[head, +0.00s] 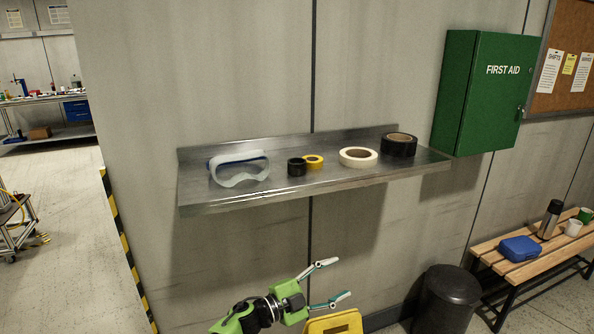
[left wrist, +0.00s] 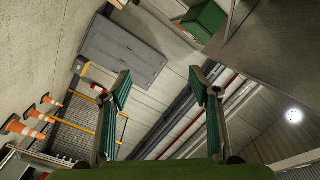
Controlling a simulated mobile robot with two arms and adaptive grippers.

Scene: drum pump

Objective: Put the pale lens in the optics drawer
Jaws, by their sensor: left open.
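I cannot make out a pale lens in either view. My left gripper (head: 335,281) is open and empty, in front of the wall below the metal shelf (head: 330,184). Its two spread fingers also show in the left wrist view (left wrist: 160,88), with nothing between them. A blue drawer unit (head: 76,109) sits under the far workbench at the left; whether it is the optics drawer I cannot tell. My right gripper is not in view.
The shelf holds goggles (head: 240,170), a small black ring (head: 296,167), and yellow (head: 314,161), white (head: 358,157) and black (head: 399,145) tape rolls. A yellow object (head: 335,323), dark bin (head: 446,299) and bench (head: 530,264) stand below. Floor at left is largely clear.

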